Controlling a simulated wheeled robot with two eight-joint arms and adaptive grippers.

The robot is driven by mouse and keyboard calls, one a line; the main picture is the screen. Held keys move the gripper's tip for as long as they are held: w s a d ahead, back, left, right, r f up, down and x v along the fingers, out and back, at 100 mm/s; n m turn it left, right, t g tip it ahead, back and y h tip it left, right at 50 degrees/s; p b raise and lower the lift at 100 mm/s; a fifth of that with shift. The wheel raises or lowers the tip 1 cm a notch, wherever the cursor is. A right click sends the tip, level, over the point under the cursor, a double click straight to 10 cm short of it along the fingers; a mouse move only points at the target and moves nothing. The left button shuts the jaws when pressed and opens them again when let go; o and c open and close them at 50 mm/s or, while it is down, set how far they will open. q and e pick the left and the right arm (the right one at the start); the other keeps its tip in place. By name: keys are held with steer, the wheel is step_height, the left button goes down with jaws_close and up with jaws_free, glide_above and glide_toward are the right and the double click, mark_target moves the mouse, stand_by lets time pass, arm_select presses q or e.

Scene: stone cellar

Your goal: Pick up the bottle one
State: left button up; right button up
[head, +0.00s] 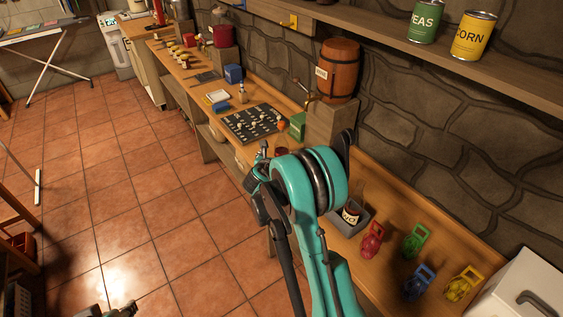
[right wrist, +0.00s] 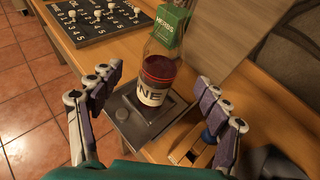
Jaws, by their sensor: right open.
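The bottle with a dark red content and a white label reading "NE" (right wrist: 154,92) stands upright on a small grey stand (right wrist: 122,126) in the right wrist view. The start of its label is turned out of sight. My right gripper (right wrist: 164,88) is open, with its purple-padded fingers on either side of the bottle and visible gaps to it. In the head view the right gripper (head: 262,168) is at the workbench's front edge, partly hidden by my teal arm. A small part of my left gripper (head: 122,310) shows at the bottom edge; its jaws are unclear.
A green herbs box (right wrist: 172,25) stands behind the bottle. A pegged board (head: 252,122) lies farther along the workbench. A container labelled "WO" (head: 351,213) sits in a grey tray. Small red (head: 371,240), green (head: 416,241), blue (head: 418,284) and yellow (head: 462,284) lanterns stand nearer.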

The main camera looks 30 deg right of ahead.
steer(key=shift+x, duration=1.2)
steer(key=b+x, duration=0.1)
steer(key=x, duration=0.1)
steer(key=b+x, duration=0.1)
steer(key=x, duration=0.2)
steer(key=shift+s+f, duration=0.2)
steer(key=shift+f, duration=0.15)
steer(key=shift+r, duration=0.1)
steer(key=c, duration=1.7)
steer(key=shift+r, duration=0.2)
steer(key=shift+c, duration=0.2)
